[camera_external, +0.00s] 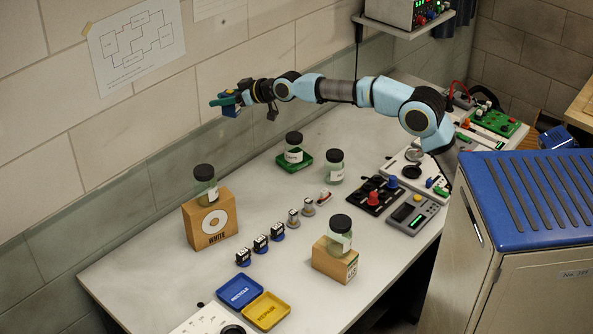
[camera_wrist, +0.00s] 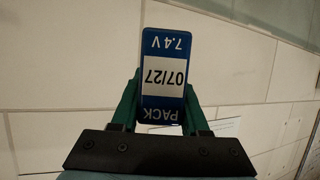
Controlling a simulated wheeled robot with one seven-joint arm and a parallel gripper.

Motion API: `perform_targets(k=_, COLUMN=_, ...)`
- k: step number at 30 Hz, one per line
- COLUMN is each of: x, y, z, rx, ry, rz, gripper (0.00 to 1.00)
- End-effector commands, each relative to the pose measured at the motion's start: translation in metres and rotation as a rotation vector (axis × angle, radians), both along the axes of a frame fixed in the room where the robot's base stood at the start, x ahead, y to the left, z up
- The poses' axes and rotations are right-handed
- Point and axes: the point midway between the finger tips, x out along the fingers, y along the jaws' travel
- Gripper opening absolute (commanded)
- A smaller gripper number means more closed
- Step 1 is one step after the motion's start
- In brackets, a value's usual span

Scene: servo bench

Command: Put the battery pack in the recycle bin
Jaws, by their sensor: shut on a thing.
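The battery pack is a blue block with a white label reading PACK, 07/27 and 7.4V, upside down in the wrist view (camera_wrist: 162,42). My gripper (camera_wrist: 161,100) has its green fingers shut on both sides of it. In the external view my gripper (camera_external: 222,101) is held high above the back of the bench, near the wall, with the blue pack (camera_external: 231,109) partly hidden by the fingers. The recycle bin is a shallow blue tray (camera_external: 240,291) marked RECYCLE at the front left of the bench, well below and apart from my gripper. It looks empty.
A yellow REPAIR tray (camera_external: 265,311) adjoins the blue one. Dark-lidded jars stand on a wooden block (camera_external: 209,220), a smaller block (camera_external: 334,262), a green tray (camera_external: 294,161) and the bench. Several small servos (camera_external: 261,244) form a row mid-bench. The left back bench is clear.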

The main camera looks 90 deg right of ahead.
Motion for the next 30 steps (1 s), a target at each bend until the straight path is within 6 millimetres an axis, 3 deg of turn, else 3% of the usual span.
perform_targets(k=6, x=0.028, y=0.064, z=-0.032, rx=0.006, ry=-0.001, rz=0.184, gripper=0.00)
perform_targets(k=11, x=0.044, y=0.120, z=-0.044, rx=0.005, ry=-0.001, rz=0.338, gripper=0.00)
perform_targets(k=15, x=0.054, y=0.178, z=-0.045, rx=0.005, ry=-0.003, rz=0.500, gripper=0.00)
perform_targets(k=20, x=0.055, y=0.257, z=-0.029, rx=0.004, ry=-0.005, rz=0.729, gripper=0.00)
perform_targets(k=24, x=0.044, y=0.317, z=0.002, rx=0.000, ry=-0.006, rz=0.918, gripper=0.00)
perform_targets(k=30, x=0.023, y=0.366, z=0.040, rx=0.001, ry=-0.004, rz=1.081, gripper=0.00)
